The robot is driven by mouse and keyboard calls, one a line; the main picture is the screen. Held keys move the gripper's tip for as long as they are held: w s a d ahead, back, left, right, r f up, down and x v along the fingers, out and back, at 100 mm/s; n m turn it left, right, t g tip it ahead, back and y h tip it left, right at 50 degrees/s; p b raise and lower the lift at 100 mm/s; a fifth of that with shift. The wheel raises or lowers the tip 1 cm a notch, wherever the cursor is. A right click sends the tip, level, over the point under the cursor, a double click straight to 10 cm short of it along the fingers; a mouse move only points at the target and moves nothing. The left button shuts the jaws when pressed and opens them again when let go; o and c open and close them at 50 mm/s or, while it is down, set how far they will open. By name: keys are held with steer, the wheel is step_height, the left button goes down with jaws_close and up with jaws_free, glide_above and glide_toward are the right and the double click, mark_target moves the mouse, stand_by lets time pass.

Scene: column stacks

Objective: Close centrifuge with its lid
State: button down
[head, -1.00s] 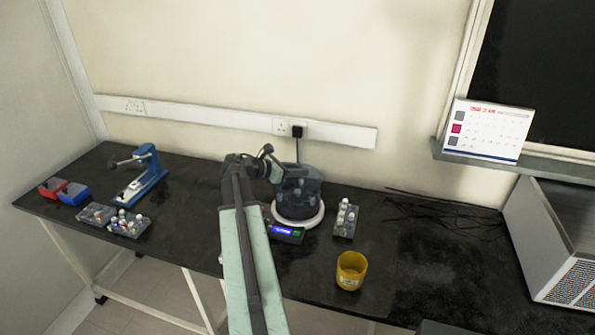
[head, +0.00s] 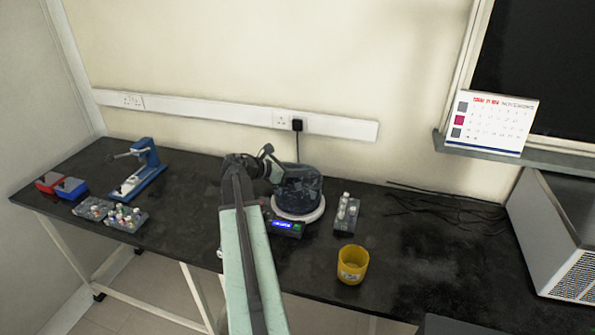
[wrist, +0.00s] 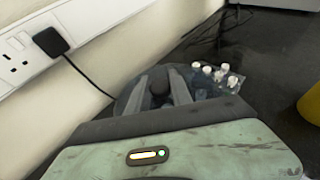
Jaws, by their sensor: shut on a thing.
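The centrifuge (head: 314,214) stands near the middle of the bench, with a pale round rim and a lit blue display at its front. Its dark, see-through lid (head: 301,187) rises above the rim at the back; whether it touches the rim all round I cannot tell. My gripper (head: 277,170) reaches the lid's upper left side. In the wrist view, my gripper (wrist: 160,86) has both fingers around a dark knob, shut on the lid. The lid (wrist: 128,101) shows there as a grey-blue curve, partly hidden by my gripper body.
A rack of capped tubes (head: 346,214) stands close to the right of the centrifuge. A yellow cup (head: 352,266) is at the front right. Tube racks (head: 125,218) and a blue device (head: 146,170) are at left. A plug (head: 297,125) and cable are behind.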

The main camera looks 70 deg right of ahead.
steer(key=shift+f+b, duration=1)
steer(key=shift+f, duration=0.1)
steer(key=shift+f, duration=0.15)
steer(key=c, duration=0.6)
jaws_free()
steer(key=shift+r+p, duration=2.9)
steer(key=shift+r, duration=0.15)
